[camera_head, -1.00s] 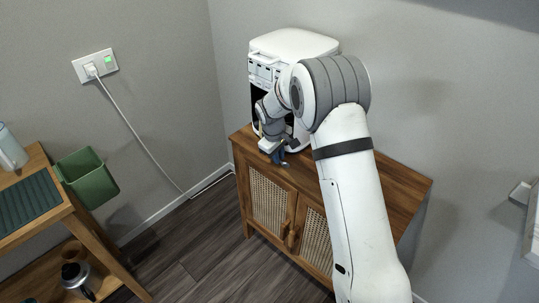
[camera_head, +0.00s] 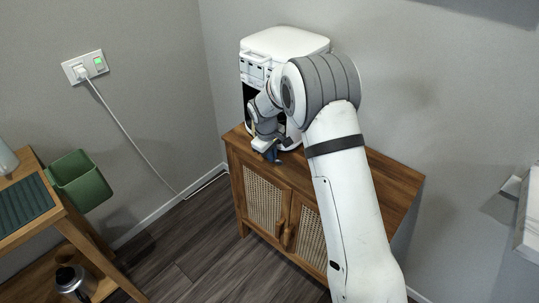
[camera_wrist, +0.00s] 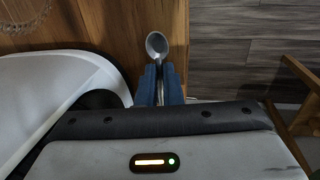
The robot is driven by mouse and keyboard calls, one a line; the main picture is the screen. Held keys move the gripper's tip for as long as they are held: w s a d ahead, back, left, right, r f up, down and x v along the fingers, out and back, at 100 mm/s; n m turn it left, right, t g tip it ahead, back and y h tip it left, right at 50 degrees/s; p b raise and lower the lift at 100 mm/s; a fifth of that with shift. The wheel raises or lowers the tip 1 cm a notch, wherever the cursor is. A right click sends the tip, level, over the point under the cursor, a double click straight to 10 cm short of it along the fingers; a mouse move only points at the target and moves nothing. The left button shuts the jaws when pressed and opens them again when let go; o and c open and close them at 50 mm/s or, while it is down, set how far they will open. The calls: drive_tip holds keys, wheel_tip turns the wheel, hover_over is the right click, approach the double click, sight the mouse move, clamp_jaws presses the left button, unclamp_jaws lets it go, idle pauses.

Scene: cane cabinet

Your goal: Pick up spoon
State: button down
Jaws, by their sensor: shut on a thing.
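In the wrist view, a metal spoon (camera_wrist: 157,45) shows its bowl just beyond the blue fingertips of my gripper (camera_wrist: 160,85). The fingers are shut on the spoon, with part of its handle between them. The cabinet's wooden top lies behind the bowl; whether the spoon touches it, I cannot tell. In the head view, my gripper (camera_head: 272,153) is at the front left edge of the wooden cabinet top, in front of the white appliance. The spoon is too small or hidden to make out there.
The white appliance (camera_head: 285,42) stands on the cane-door cabinet (camera_head: 392,180), close behind my gripper. A wooden shelf (camera_head: 68,230) with a green bin (camera_head: 80,182) and a kettle (camera_head: 72,280) stands at left. The dark floor (camera_head: 185,255) between them is clear.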

drive_tip(key=shift+r, duration=0.5)
wheel_tip(320, 180, up, 2)
drive_tip(key=shift+a+r, duration=0.1)
drive_tip(key=shift+r, duration=0.05)
drive_tip(key=s+a+b, duration=0.1)
drive_tip(key=s+a, duration=0.9)
drive_tip(key=s, duration=0.4)
drive_tip(key=shift+a+b, duration=0.35)
drive_tip(key=shift+a, duration=0.05)
drive_tip(key=shift+s, duration=0.1)
